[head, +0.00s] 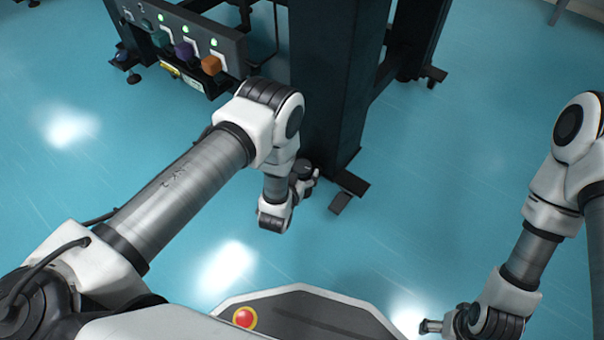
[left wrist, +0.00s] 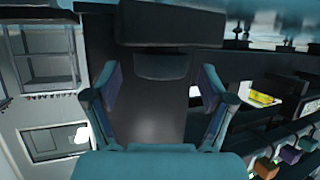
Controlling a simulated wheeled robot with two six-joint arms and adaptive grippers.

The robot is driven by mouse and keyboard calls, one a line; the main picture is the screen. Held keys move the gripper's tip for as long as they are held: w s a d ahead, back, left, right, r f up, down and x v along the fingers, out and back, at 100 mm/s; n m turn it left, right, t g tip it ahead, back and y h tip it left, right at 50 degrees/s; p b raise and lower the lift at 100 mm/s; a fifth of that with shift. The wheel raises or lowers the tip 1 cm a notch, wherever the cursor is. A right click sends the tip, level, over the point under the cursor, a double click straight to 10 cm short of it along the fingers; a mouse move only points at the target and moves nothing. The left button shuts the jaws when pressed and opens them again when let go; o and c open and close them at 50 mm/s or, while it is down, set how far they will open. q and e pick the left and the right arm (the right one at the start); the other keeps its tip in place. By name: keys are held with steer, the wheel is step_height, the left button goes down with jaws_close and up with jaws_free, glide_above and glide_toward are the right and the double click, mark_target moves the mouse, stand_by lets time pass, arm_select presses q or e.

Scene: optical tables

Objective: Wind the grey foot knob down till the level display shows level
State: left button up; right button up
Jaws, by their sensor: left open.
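My left gripper (head: 306,176) is low beside the foot of a dark table leg (head: 335,90), partly hidden by my wrist. In the left wrist view my left gripper (left wrist: 160,92) is open, its two fingers apart with the dark leg behind the gap. A dark block (left wrist: 170,25) with a narrower part below it lies beyond the fingertips; I cannot tell whether it is the grey foot knob. The knob is not clearly visible in the head view. I cannot make out the level display. My right gripper (head: 432,326) is at the lower right, away from the leg.
A dark panel (head: 228,50) with green lights and orange (head: 211,65), purple (head: 184,50) and green knobs is at the upper left. Dark foot bars (head: 350,182) stick out from the leg's base. The blue floor (head: 440,200) is clear to the right.

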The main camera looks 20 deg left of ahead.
arm_select(q)
steer(key=shift+b+x, duration=0.35)
steer(key=shift+x, duration=0.85)
arm_select(e)
steer(key=shift+f, duration=0.7)
arm_select(q)
steer(key=shift+c, duration=0.3)
steer(key=c, duration=1.1)
